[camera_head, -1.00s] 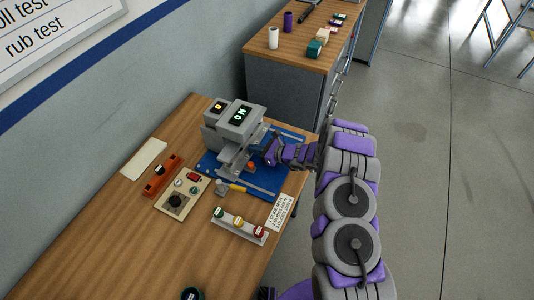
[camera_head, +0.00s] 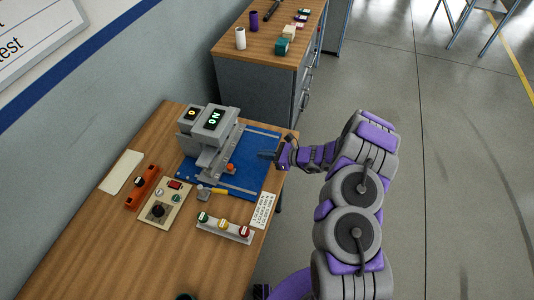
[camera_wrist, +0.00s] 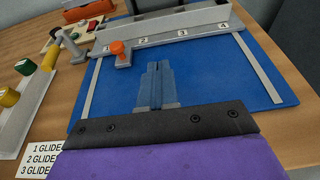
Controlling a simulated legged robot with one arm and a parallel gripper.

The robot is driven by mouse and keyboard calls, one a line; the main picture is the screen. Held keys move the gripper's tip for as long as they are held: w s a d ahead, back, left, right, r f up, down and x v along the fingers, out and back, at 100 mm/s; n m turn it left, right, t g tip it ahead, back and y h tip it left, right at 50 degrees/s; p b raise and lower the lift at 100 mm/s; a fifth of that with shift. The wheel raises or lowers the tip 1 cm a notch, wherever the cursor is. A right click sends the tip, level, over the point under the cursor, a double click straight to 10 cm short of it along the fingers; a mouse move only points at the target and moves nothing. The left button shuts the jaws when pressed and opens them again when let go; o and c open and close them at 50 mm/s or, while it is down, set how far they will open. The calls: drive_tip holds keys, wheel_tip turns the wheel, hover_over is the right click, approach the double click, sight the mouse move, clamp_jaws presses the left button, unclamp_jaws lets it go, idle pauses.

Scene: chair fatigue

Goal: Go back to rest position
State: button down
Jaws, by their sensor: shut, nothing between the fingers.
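My gripper (camera_head: 268,155) is over the right edge of the blue mat (camera_head: 256,178), to the right of the grey test machine (camera_head: 208,138). In the wrist view my gripper (camera_wrist: 156,68) is shut and empty, with its blue-grey fingers together above the blue mat (camera_wrist: 205,90). An orange knob (camera_head: 232,168) sits on the machine's rail, and the orange knob (camera_wrist: 118,48) also shows in the wrist view, ahead and left of my fingers. The rail (camera_wrist: 175,34) carries numbers, with 2, 3 and 4 readable.
A strip with green, yellow and red knobs (camera_head: 226,228) and a card reading "GLIDE" (camera_head: 262,210) lie at the front of the wooden table. A control panel (camera_head: 160,205) and orange block (camera_head: 142,187) are left. A grey cabinet (camera_head: 255,82) stands behind. Floor right of my arm is clear.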

drive_tip(key=shift+s+a, duration=0.15)
drive_tip(key=shift+a, duration=0.15)
drive_tip(key=s+a+r+n+g+h, duration=0.1)
drive_tip(key=s+a+r+n+g, duration=0.3)
drive_tip(key=s+r+n, duration=0.6)
drive_tip(key=s+a+r+n+g+h, duration=0.1)
drive_tip(key=s+a+r+n+g, duration=0.4)
drive_tip(key=r, duration=0.8)
drive_tip(key=s+d+r+n+h, duration=0.2)
drive_tip(key=s+d+r+h, duration=0.15)
drive_tip(key=s, duration=0.45)
drive_tip(key=s+d+r+n+h, duration=0.2)
drive_tip(key=s+d, duration=0.3)
drive_tip(key=s, duration=0.3)
drive_tip(key=s+d+r+n+t+h, duration=0.2)
drive_tip(key=s+d+h, duration=0.4)
drive_tip(key=s+d, duration=0.5)
drive_tip(key=d+n, duration=0.1)
drive_tip(key=d, duration=0.1)
drive_tip(key=shift+s+d, duration=0.25)
drive_tip(key=shift+d, duration=0.05)
